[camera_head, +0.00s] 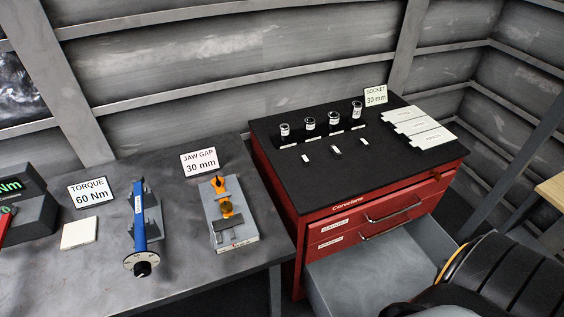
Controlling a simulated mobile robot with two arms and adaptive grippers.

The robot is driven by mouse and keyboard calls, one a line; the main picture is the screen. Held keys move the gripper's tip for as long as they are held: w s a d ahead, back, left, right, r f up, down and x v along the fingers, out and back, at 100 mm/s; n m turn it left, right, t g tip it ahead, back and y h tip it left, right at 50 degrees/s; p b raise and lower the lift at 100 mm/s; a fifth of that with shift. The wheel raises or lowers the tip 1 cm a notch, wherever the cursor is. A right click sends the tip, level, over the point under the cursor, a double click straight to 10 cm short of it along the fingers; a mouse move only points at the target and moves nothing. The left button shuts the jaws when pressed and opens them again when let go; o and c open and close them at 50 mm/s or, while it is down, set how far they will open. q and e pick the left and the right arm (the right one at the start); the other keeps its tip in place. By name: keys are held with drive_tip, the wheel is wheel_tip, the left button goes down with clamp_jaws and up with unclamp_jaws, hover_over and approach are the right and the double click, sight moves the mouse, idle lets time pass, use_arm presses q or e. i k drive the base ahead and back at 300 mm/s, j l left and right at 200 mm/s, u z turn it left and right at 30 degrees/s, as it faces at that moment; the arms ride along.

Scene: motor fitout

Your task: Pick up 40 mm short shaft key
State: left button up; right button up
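Three small pale pieces lie in a row on the black top of the red cabinet: a left one (306,158), a middle one (336,152) and a right one (364,142). They could be shaft keys or labels. They are too small to read or to compare in length, so I cannot tell which, if any, is the 40 mm short shaft key. Neither of my grippers can be made out in this view.
The red cabinet (325,222) has several dark sockets (309,127) and pale plates (418,128) on top. A grey lower drawer (365,275) stands open. A blue torque wrench (139,215) and a jaw-gap fixture (229,213) occupy the left bench (185,262). A black ribbed body (500,275) fills the lower right.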

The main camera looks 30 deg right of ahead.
sight(304, 160)
drive_tip(key=i+l+u, duration=0.2)
drive_tip(key=l, duration=0.15)
drive_tip(key=i+l+u, duration=0.2)
drive_tip(key=l, duration=0.2)
drive_tip(key=l+u, duration=0.15)
drive_tip(key=l, duration=0.25)
